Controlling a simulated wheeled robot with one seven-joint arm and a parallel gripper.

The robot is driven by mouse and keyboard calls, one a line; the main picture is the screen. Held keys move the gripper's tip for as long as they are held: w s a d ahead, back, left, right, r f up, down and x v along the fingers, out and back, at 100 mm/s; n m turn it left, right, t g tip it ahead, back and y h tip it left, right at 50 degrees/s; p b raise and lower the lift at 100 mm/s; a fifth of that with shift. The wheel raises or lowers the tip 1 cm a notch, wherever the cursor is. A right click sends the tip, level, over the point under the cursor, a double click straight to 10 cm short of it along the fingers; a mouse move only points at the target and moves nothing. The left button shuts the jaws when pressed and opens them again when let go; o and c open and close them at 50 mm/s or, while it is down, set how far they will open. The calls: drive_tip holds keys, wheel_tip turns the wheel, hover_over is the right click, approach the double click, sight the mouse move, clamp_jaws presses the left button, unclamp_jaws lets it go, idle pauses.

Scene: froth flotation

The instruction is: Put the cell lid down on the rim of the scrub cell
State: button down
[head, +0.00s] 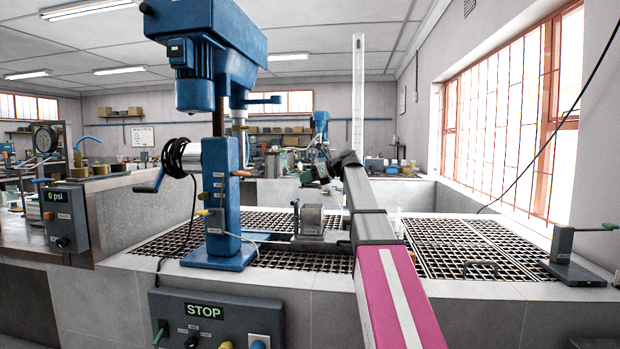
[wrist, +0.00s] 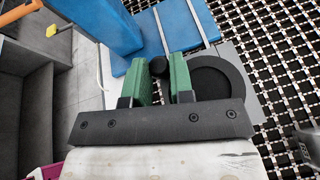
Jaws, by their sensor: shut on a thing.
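My gripper (wrist: 165,72) has its green fingers shut on a small dark round knob (wrist: 158,66), which I take to be that of the cell lid. Most of what is below the knob is hidden by the fingers. To the right of the fingers in the wrist view is a black round shape (wrist: 213,80) with a ring edge, set against a grey plate (wrist: 250,72). I cannot tell whether it is lid or cell opening. In the head view a small grey box (head: 311,221), seemingly the scrub cell, stands on the bench below my wrist (head: 322,170).
A blue machine stand (head: 228,200) with its motor rises left of the box; its base shows close to the fingers in the wrist view (wrist: 185,28). Black grating (head: 465,245) covers the bench. A grey lever device (head: 572,268) stands at right. A control panel (head: 215,318) is in front.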

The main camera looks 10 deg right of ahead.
drive_tip(key=shift+w+d+f, duration=0.1)
drive_tip(key=shift+w+f, duration=0.05)
drive_tip(key=shift+w, duration=0.15)
wheel_tip(320, 180, down, 6)
drive_tip(key=shift+f, duration=0.25)
idle(0.3)
drive_tip(key=shift+f, duration=0.55)
idle(0.4)
drive_tip(key=c, duration=0.9)
unclamp_jaws()
drive_tip(key=v, duration=1)
drive_tip(key=shift+d+r, duration=0.2)
drive_tip(key=shift+d, duration=0.1)
